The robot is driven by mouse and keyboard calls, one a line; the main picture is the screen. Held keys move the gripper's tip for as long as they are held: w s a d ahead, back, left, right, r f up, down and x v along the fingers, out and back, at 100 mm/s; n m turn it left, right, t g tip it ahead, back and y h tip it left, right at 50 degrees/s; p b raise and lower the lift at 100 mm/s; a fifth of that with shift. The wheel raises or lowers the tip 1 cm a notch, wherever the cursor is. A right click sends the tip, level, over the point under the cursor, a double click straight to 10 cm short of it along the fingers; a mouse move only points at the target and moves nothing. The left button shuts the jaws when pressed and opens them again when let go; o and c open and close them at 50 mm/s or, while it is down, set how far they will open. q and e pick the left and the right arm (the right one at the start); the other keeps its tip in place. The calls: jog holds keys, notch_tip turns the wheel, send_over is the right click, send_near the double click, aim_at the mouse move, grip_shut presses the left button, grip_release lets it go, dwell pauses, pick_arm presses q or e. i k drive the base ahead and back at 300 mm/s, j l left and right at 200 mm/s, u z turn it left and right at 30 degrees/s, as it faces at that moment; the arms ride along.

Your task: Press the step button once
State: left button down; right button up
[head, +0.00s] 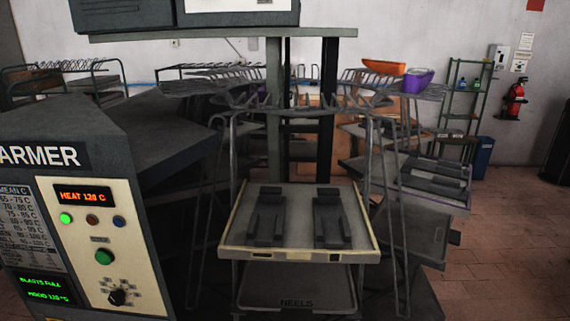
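A machine at the left, its sign cut off to "ARMER" (38,156), has a cream control panel (136,243). A large green push button (104,257) sits on this panel under a small label too blurred to read. I cannot tell for certain that it is the step button. Above it are a lit green lamp (66,218), a dim brown-red one (92,220) and a blue one (119,221). A display (84,196) reads about "HEAT 120 C". A black rotary knob (117,297) is below the green button. Neither gripper shows in the head view.
A tray with two dark shoe-shaped holders (266,222) stands in the middle, above a lower shelf marked "HEELS" (297,302). Metal racks surround it. An orange bin (384,67) and a purple bin (417,81) sit behind. Open brown floor (500,270) lies at the right.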

aim_at(103, 258)
jog(key=u, duration=1.25)
